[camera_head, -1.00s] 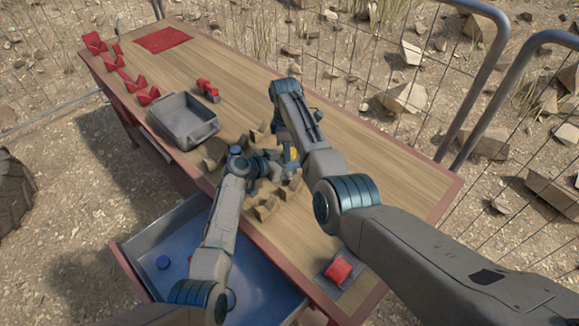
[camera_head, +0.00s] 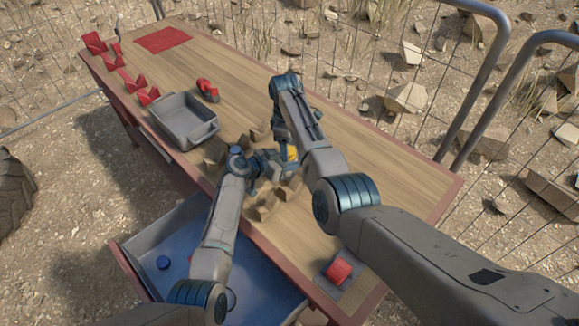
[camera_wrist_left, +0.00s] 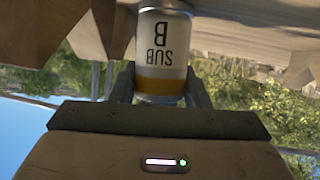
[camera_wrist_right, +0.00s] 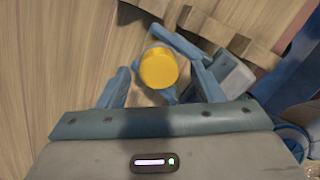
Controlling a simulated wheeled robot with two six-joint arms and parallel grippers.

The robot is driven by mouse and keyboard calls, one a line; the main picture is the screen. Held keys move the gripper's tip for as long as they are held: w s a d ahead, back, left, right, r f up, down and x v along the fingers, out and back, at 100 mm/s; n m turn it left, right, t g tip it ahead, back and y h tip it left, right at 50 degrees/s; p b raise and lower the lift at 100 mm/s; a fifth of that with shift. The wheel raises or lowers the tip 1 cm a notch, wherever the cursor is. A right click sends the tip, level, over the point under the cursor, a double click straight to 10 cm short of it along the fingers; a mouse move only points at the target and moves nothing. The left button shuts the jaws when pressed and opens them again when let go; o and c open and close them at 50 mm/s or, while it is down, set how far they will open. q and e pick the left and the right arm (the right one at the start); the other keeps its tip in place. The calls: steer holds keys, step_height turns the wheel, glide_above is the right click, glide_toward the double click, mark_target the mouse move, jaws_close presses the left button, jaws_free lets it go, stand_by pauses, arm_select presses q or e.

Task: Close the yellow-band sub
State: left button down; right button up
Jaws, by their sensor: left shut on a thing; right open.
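The yellow-band sub (camera_wrist_left: 161,55) is a pale cylinder marked "SUB B" with a yellow band, and it fills the space between the fingers of my left gripper (camera_wrist_left: 160,85) in the left wrist view. That gripper is shut on it. In the right wrist view its round yellow top (camera_wrist_right: 158,68) lies between and just beyond the open fingers of my right gripper (camera_wrist_right: 160,88), which do not visibly touch it. In the head view both grippers meet over the wooden cradles, and the sub (camera_head: 292,153) shows only as a small yellow patch. Its lower end is hidden there.
Brown wooden cradles (camera_head: 262,208) stand around the grippers. A grey bin (camera_head: 172,120) and a red piece on a dark holder (camera_head: 208,90) are farther left. Red blocks (camera_head: 148,96) line the left edge. A blue drawer (camera_head: 180,240) is open in front.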

step_height(320, 180, up, 4)
steer(key=shift+w+a+f, duration=0.15)
steer(key=shift+f, duration=0.05)
arm_select(q)
steer(key=shift+d, duration=0.1)
arm_select(e)
steer(key=o, duration=0.6)
steer(key=r, duration=0.8)
steer(key=w+r, duration=0.1)
steer(key=r, duration=0.3)
steer(key=shift+a, duration=0.25)
arm_select(q)
steer(key=c, duration=0.7)
jaws_free()
steer(key=shift+c, duration=0.2)
steer(key=shift+o, duration=0.2)
steer(key=shift+f, duration=0.1)
arm_select(e)
steer(key=shift+w+a+f, duration=0.1)
steer(key=shift+f, duration=0.1)
